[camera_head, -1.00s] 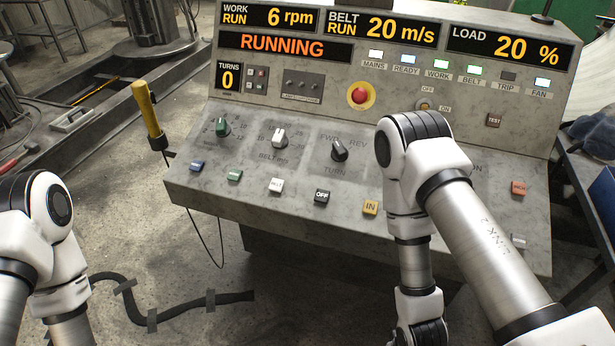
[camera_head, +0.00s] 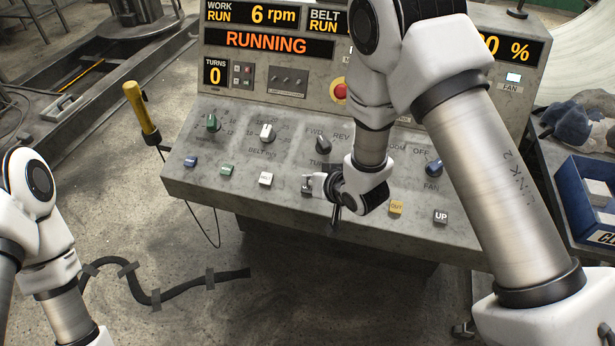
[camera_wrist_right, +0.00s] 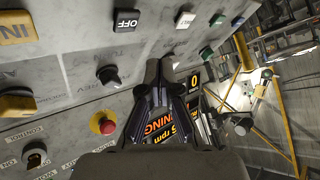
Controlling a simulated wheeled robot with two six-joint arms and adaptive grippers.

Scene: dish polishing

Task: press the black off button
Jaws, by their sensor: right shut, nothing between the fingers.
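In the head view the OFF button (camera_head: 307,189) is partly covered by my right wrist and gripper. My right gripper (camera_head: 335,215) is over the button row, just right of the button. In the wrist view my right gripper (camera_wrist_right: 163,72) has its dark fingers together and empty, apart from the OFF button in the picture. Its height above the panel is hard to tell. My left gripper is out of view; only left arm links show.
The console display (camera_head: 265,43) reads RUNNING. A white button (camera_head: 265,179) is left of OFF; a yellow OUT button (camera_head: 396,207) and an UP button (camera_head: 441,216) are to the right. A red stop button (camera_wrist_right: 103,122) and a black selector knob (camera_wrist_right: 108,76) stand nearby.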

